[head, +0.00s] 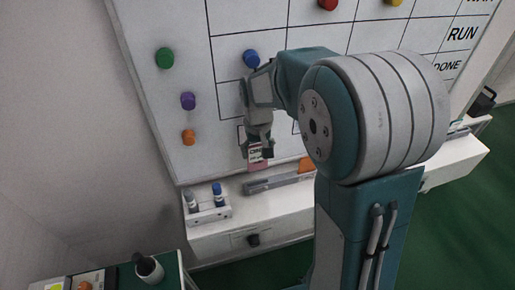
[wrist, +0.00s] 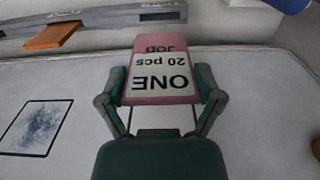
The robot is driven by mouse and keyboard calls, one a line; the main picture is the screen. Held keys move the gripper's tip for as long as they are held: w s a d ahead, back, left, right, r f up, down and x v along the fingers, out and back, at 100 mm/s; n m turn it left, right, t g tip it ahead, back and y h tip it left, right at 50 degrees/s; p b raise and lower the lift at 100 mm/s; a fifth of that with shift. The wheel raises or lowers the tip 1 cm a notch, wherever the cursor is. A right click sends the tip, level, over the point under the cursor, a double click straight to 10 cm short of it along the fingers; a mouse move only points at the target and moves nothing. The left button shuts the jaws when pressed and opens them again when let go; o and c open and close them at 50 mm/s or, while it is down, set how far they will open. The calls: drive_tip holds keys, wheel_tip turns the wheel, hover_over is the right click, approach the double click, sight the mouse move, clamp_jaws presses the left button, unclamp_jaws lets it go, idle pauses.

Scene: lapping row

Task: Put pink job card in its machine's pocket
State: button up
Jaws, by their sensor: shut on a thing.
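The pink job card (head: 257,157) is in my gripper (head: 258,147), low in front of the whiteboard (head: 175,110). In the wrist view the card (wrist: 160,72) has a white label reading "ONE", "20 pcs" and "JOB", upside down in the picture. My gripper (wrist: 160,95) is shut on the card, with a finger at each side of it. I cannot make out a machine's pocket in either view.
Coloured magnets, such as a green one (head: 164,58) and a purple one (head: 188,101), are on the board. A ledge (head: 210,235) below holds a marker rack (head: 208,212). An orange piece (wrist: 52,37) lies by a grey rail (wrist: 100,20). A dark cup (head: 148,267) stands lower left.

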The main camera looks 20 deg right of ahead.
sight(258, 158)
drive_tip(key=shift+f, duration=2.8)
drive_tip(key=shift+f, duration=2.15)
drive_tip(key=o, duration=0.9)
wheel_tip(258, 158, up, 7)
drive_tip(key=shift+f, duration=0.1)
drive_tip(key=shift+r, duration=0.25)
